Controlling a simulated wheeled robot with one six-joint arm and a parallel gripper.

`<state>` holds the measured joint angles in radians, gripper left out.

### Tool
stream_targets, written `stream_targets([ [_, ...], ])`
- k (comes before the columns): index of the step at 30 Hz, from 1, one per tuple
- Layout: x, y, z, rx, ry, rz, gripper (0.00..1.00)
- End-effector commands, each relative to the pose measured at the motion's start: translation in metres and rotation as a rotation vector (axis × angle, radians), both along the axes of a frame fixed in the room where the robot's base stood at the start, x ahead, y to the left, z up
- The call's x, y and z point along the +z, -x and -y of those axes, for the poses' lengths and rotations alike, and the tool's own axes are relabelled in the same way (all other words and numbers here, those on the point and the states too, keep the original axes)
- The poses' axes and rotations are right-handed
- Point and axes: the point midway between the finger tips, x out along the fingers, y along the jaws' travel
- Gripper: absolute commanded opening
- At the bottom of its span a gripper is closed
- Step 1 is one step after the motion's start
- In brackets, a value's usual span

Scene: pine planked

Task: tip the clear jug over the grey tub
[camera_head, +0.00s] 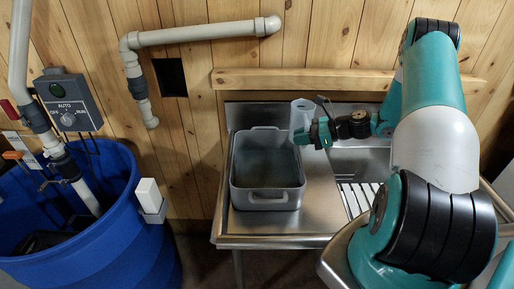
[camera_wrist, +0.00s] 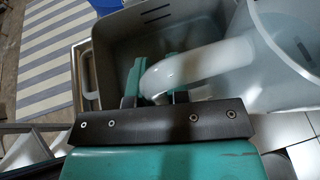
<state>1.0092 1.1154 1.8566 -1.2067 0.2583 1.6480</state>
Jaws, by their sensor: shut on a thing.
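The clear jug (camera_head: 299,118) is a small, pale, see-through vessel beside the far right part of the grey tub in the head view. It looks about upright there. In the wrist view the jug (camera_wrist: 283,62) fills the upper right, with its thick handle reaching left. My gripper (camera_head: 318,133) is shut on that handle, to the right of the jug. In the wrist view the gripper (camera_wrist: 157,92) hides part of the handle. The grey tub (camera_head: 267,198) is deep and rectangular with end handles, and stands on a steel counter. I cannot tell what its dark inside holds.
The steel counter (camera_head: 306,205) has bare room right of the tub and a ribbed drain area (camera_head: 357,198) beyond. A wooden ledge (camera_head: 300,80) runs along the wall behind. A large blue barrel (camera_head: 110,248) with pipes and a control box (camera_head: 68,102) stand at left.

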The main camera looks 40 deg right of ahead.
Motion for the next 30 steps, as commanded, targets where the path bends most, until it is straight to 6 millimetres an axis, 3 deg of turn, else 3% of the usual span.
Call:
stream_targets([
  [14, 0.001, -0.003, -0.008, 0.012, 0.013, 0.003, 0.00],
  [26, -0.003, -0.003, -0.012, 0.010, 0.183, -0.009, 0.00],
  [30, -0.020, -0.003, -0.015, 0.010, 0.275, -0.017, 0.00],
])
